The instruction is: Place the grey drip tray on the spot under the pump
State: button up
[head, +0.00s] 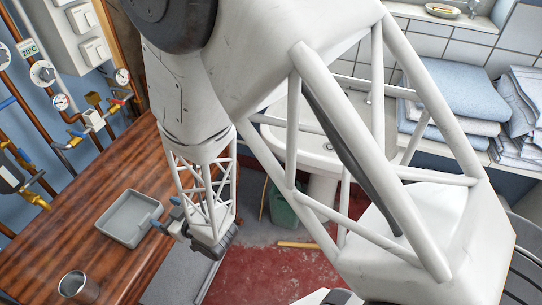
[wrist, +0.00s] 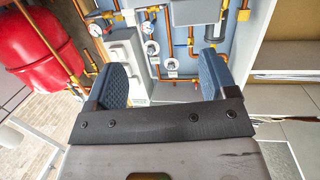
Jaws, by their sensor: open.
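The grey drip tray (head: 130,218) is a shallow, square-cornered tray lying on the brown wooden worktop (head: 60,240) in the head view. It looks empty. My gripper (head: 166,214) is at the tray's right side, with its blue fingers pointing left towards the rim. In the wrist view the two blue fingers (wrist: 163,82) stand wide apart, and I see no object clearly held between them. Whether a finger touches the rim I cannot tell. A dark device with brass fittings (head: 10,178) at the left edge may be the pump; the spot under it is not clearly visible.
A metal cup (head: 78,287) stands on the worktop's near part. Pipes, gauges (head: 60,102) and valves line the blue wall. A white basin (head: 305,145) and folded blue linen (head: 455,90) are behind my arm. A red tank (wrist: 40,50) shows in the wrist view.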

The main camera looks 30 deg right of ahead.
jog(key=w+d+r+m+g+h, duration=0.1)
jog(key=d+r+m+g+h, duration=0.3)
jog(key=d+r+h, duration=0.8)
jog(key=s+d+r+m+g+y, duration=0.1)
jog(key=s+d+r+m+g, duration=0.1)
jog(key=s+d+r, duration=0.4)
jog(key=s+d+r+m+g+y, duration=0.1)
jog(key=s+d+r+g, duration=0.3)
jog(key=s+r, duration=0.8)
jog(key=shift+s+d+m, duration=0.4)
jog(key=shift+s+d, duration=0.7)
jog(key=shift+d, duration=0.15)
jog(key=c, duration=0.7)
jog(key=shift+o, duration=0.2)
